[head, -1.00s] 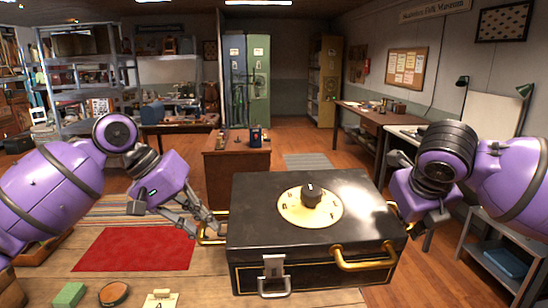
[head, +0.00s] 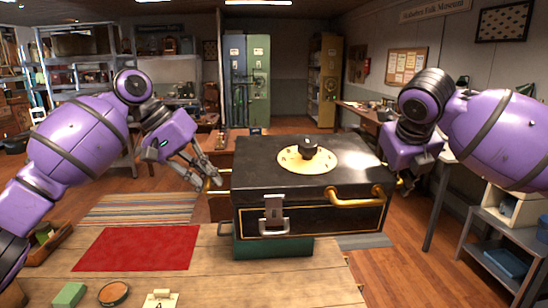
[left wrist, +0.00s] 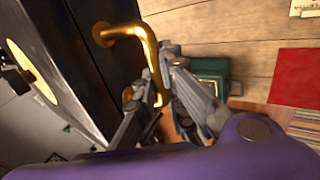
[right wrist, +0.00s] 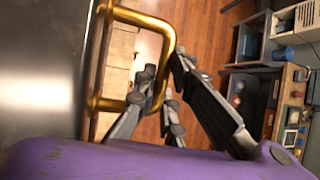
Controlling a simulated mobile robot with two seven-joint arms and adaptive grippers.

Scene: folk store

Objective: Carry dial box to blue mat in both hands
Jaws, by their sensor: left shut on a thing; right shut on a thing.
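The dial box (head: 285,182) is black with a round brass dial plate and knob on top, a front clasp and brass handles. It is held up level, above and beyond the front table edge. My left gripper (head: 213,182) is shut on its left brass handle (left wrist: 128,33), which the left wrist view shows between the fingers. My right gripper (right wrist: 158,98) is shut on the brass handle (right wrist: 150,22) in the right wrist view; in the head view its fingers are mostly hidden behind the box's right side. I cannot make out a blue mat.
A dark green box (head: 270,248) stands below the dial box at the table edge. A red mat (head: 137,248) lies on the wooden table (head: 215,285), with a green block (head: 70,295) and round brown item (head: 113,294) in front. A grey shelf unit (head: 497,232) stands right.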

